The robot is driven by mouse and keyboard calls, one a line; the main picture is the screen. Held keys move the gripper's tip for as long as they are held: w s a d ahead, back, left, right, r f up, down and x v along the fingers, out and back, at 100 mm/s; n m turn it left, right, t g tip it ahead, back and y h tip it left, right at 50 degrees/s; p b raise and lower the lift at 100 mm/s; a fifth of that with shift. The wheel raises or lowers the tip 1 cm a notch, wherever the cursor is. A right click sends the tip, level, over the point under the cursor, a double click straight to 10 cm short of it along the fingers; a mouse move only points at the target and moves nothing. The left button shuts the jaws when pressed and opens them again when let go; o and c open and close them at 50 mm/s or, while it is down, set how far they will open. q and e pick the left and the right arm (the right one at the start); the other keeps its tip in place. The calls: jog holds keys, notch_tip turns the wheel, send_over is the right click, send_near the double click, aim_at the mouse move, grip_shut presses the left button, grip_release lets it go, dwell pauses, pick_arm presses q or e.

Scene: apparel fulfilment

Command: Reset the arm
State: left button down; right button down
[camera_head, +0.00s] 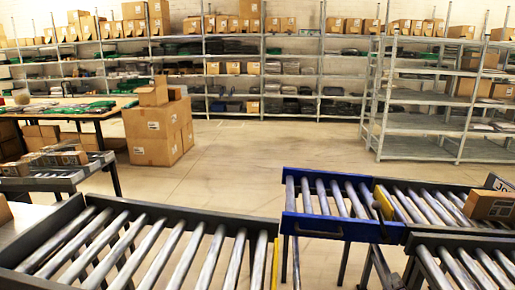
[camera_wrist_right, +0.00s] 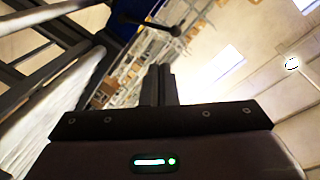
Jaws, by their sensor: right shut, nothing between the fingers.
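My right gripper (camera_wrist_right: 160,72) shows in the right wrist view, its two dark fingers together with nothing between them. Behind the fingers, that view looks past conveyor rollers toward shelves and the bright ceiling, all tilted. In the head view I cannot clearly make out the right gripper against the dark conveyor frames. My left gripper is not in view. No object is held.
A roller conveyor (camera_head: 135,212) crosses the front left. A blue-framed conveyor (camera_head: 310,226) stands right of centre, with a cardboard box (camera_head: 490,206) at far right. Stacked cartons (camera_head: 153,150) stand on the floor. Metal shelves (camera_head: 420,122) line the back. Open floor (camera_head: 240,165) lies between.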

jog(key=s+a+f+n+g+y, duration=0.1)
jog(key=s+a+f+n+g, duration=0.3)
jog(key=s, duration=0.4)
jog(key=s+a+f+n+g+y, duration=0.2)
jog(key=s+a+n+g, duration=0.35)
jog(key=s, duration=0.25)
jog(key=s+a+f+n+g+y, duration=0.1)
jog(key=s+a+f+n+g, duration=0.3)
jog(key=s, duration=0.5)
notch_tip(320, 180, down, 26)
jog(key=a+n, duration=0.1)
jog(key=s+d+f+g+p, duration=0.1)
jog(key=s+d+f, duration=0.2)
jog(key=s+f, duration=1.6)
jog(key=shift+s+d+f+g, duration=0.2)
jog(key=shift+s+f+g, duration=0.15)
jog(key=shift+s, duration=0.6)
